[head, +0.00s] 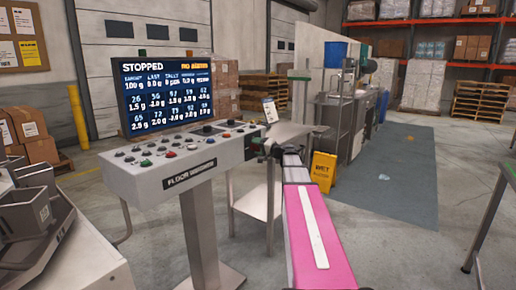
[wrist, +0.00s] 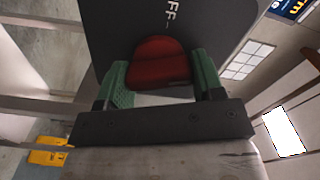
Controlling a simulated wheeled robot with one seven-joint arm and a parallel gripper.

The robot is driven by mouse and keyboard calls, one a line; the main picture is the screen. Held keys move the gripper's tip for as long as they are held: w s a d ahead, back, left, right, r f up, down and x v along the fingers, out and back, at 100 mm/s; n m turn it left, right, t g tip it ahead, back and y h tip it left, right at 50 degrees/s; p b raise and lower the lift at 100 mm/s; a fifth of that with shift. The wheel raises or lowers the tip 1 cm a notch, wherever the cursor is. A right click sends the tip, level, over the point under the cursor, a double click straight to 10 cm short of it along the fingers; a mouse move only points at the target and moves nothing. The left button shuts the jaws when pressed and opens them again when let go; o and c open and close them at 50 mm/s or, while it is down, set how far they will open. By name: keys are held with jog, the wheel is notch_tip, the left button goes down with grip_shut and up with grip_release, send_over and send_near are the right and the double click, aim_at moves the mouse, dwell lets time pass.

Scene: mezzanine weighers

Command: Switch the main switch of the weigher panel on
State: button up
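The weigher panel (head: 160,180) is a grey sloped console on a post, marked floor weigher, with a lit screen (head: 165,92) reading STOPPED. In the wrist view the main switch shows as a red knob (wrist: 158,62) on a dark plate (wrist: 215,25). White letters, seemingly part of OFF, stand above the knob. My gripper (wrist: 163,80) has its green fingers apart, one on each side of the knob, very near it; I cannot tell whether they touch. In the head view my gripper (head: 262,146) is at the panel's right end and hides the switch.
Several buttons and knobs (head: 165,150) cover the console top. A metal stand (head: 255,203) is just right of the panel. A yellow wet-floor sign (head: 323,170) stands beyond my arm. A grey machine (head: 30,215) is at the left.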

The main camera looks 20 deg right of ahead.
jog(key=m, duration=0.4)
jog(key=shift+f+m, duration=0.1)
jog(key=shift+m, duration=0.2)
jog(key=o, duration=0.9)
jog(key=v, duration=1.1)
